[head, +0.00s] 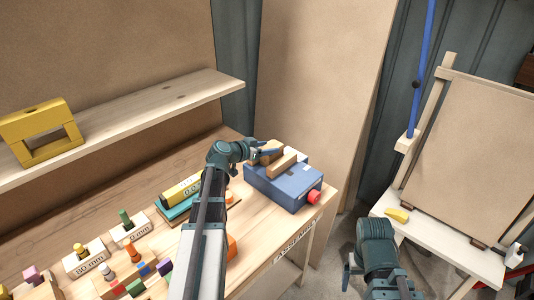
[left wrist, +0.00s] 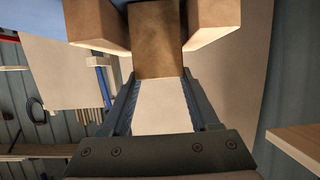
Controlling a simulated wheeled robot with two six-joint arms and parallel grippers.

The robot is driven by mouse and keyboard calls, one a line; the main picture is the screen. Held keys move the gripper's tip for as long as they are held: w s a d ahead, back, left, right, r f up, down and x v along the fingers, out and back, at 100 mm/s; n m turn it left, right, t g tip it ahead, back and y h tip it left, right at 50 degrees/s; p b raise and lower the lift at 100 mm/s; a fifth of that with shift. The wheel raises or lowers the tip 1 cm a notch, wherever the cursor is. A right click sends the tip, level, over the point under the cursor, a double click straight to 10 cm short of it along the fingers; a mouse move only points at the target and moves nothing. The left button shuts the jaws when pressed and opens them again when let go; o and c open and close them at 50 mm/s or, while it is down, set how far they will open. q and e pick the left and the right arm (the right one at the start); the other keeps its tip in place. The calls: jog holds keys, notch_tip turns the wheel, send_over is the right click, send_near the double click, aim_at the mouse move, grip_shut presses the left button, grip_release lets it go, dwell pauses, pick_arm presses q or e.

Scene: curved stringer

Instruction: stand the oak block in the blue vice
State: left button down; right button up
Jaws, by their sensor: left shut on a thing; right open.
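The blue vice (head: 290,190) sits at the right end of the wooden bench, with a red knob (head: 314,197) on its right side. Two light wooden jaws stand on top; in the left wrist view they show as a left jaw (left wrist: 97,22) and a right jaw (left wrist: 212,20). My left gripper (head: 264,149) is shut on the oak block (left wrist: 158,42) at the vice's top. The block appears between the two jaws; its depth and whether it touches them cannot be told. My right gripper (head: 351,268) is open and empty, low to the right of the bench.
A wooden shelf (head: 150,112) with a yellow frame (head: 40,132) runs above the bench. A teal tray (head: 178,211), labelled blocks and several small coloured pieces lie left of the vice. A white side table (head: 445,245) with a yellow piece (head: 397,214) stands at the right.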

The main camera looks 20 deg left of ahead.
pick_arm(q)
jog(key=shift+r, duration=0.1)
jog(key=shift+f, duration=0.25)
jog(key=shift+c, duration=0.6)
grip_release()
jog(key=shift+r, duration=0.1)
jog(key=shift+r, duration=0.1)
jog(key=shift+s+r, duration=0.2)
jog(key=shift+s, duration=0.05)
jog(key=p+v, duration=0.4)
jog(key=v, duration=0.7)
jog(key=shift+s+p, duration=0.25)
jog(key=shift+p, duration=0.1)
